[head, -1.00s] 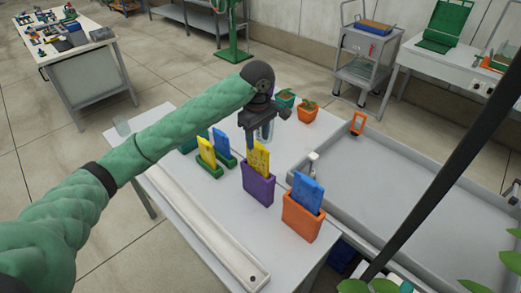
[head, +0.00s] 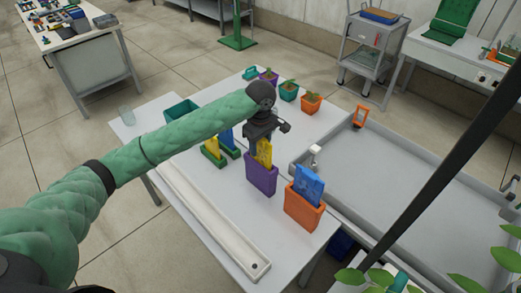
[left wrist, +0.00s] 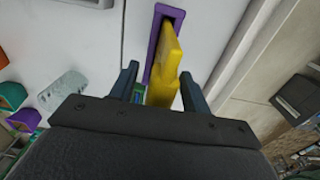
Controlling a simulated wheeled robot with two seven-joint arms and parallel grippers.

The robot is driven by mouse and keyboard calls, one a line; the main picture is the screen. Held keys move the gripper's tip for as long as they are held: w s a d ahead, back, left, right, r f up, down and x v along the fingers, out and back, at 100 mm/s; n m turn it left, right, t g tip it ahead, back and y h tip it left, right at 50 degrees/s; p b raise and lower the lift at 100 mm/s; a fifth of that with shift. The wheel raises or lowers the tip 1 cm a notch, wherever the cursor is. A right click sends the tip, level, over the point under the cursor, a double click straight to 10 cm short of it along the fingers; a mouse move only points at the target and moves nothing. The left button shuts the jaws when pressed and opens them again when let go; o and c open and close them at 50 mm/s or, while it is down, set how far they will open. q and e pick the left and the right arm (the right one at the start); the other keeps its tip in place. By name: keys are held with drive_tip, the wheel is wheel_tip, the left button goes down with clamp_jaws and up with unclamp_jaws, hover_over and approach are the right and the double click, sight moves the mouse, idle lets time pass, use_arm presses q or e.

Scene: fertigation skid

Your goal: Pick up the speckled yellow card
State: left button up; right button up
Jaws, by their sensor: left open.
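The speckled yellow card (head: 265,152) stands upright in a purple holder (head: 261,178) on the white table. My left gripper (head: 262,141) is right above the holder, pointing down at the card's top and hiding part of it. In the left wrist view, the yellow card (left wrist: 168,62) lies between the two spread fingers of the left gripper (left wrist: 159,74), with the purple holder's rim (left wrist: 154,42) beyond. The gripper is open and not closed on the card. My right gripper is out of view.
An orange holder with a blue card (head: 309,183) stands just right. A plain-looking yellow card (head: 212,147) and a blue card (head: 226,138) stand in green holders at the left. A white trough (head: 205,215) lies in front. Small potted plants (head: 311,103) stand behind.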

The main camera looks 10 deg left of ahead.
use_arm(q)
drive_tip(key=shift+w+f, duration=0.1)
drive_tip(key=shift+f, duration=0.2)
clamp_jaws()
drive_tip(key=shift+r, duration=0.1)
